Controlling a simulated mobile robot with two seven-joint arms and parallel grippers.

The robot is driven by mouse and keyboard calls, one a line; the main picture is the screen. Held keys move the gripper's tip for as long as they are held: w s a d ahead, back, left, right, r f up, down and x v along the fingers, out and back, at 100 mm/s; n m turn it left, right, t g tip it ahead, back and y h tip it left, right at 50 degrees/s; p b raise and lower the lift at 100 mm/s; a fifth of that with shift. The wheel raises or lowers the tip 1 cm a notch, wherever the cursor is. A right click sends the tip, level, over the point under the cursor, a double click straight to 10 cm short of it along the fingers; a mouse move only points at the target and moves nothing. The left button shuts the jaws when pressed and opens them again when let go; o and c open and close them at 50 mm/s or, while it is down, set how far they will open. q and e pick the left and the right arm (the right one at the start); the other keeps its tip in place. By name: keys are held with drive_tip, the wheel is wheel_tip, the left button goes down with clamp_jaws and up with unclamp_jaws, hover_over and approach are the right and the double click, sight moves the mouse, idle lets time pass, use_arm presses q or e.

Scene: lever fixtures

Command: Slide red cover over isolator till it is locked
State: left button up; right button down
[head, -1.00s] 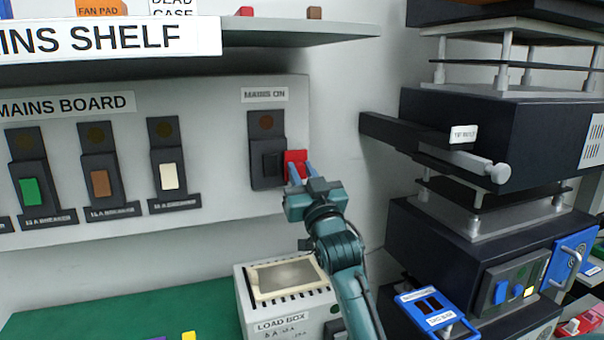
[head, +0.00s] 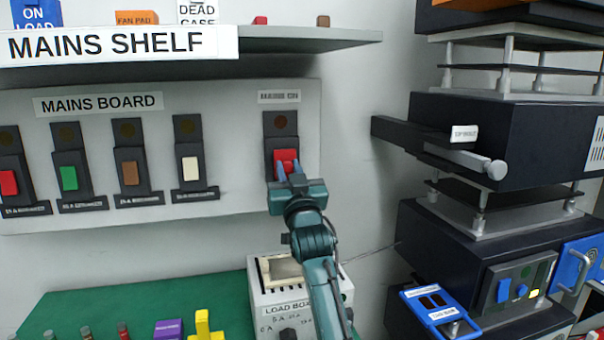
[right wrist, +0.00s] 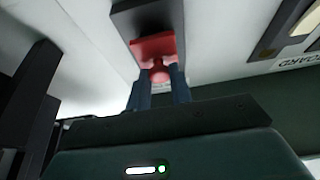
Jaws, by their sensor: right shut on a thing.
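The isolator (head: 281,127) is a dark upright plate on the right end of the mains board, under a small white label. The red cover (head: 288,157) sits in front of its lower part, where the dark switch showed. My right gripper (head: 283,174) is at the cover, its blue fingers shut on it from below. In the right wrist view the red cover (right wrist: 153,47) lies against the dark plate, with a round red knob (right wrist: 159,73) between the fingertips (right wrist: 160,82). Whether the cover is locked cannot be told. My left gripper is not in view.
Breaker switches, red (head: 8,183), green (head: 69,178), brown (head: 129,174) and cream (head: 190,169), line the board to the left. The mains shelf (head: 310,40) overhangs above. A load box (head: 265,297) stands below. A dark bar (head: 410,134) juts out at right.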

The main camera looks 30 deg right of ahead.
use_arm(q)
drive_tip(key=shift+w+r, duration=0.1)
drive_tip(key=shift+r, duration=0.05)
use_arm(e)
drive_tip(key=shift+a, duration=0.15)
drive_tip(key=c, duration=1.3)
unclamp_jaws()
drive_tip(key=shift+w+a, duration=0.15)
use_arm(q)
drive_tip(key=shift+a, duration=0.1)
use_arm(e)
drive_tip(key=shift+o, duration=0.3)
drive_tip(key=shift+s+f, duration=0.15)
drive_tip(key=shift+s, duration=0.15)
use_arm(q)
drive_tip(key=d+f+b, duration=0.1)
drive_tip(key=b, duration=0.2)
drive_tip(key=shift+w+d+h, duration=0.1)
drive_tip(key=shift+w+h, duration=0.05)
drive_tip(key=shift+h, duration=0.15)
use_arm(e)
drive_tip(key=v, duration=1.2)
drive_tip(key=shift+s, duration=0.35)
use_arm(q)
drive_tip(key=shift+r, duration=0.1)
use_arm(e)
drive_tip(key=shift+f, duration=0.1)
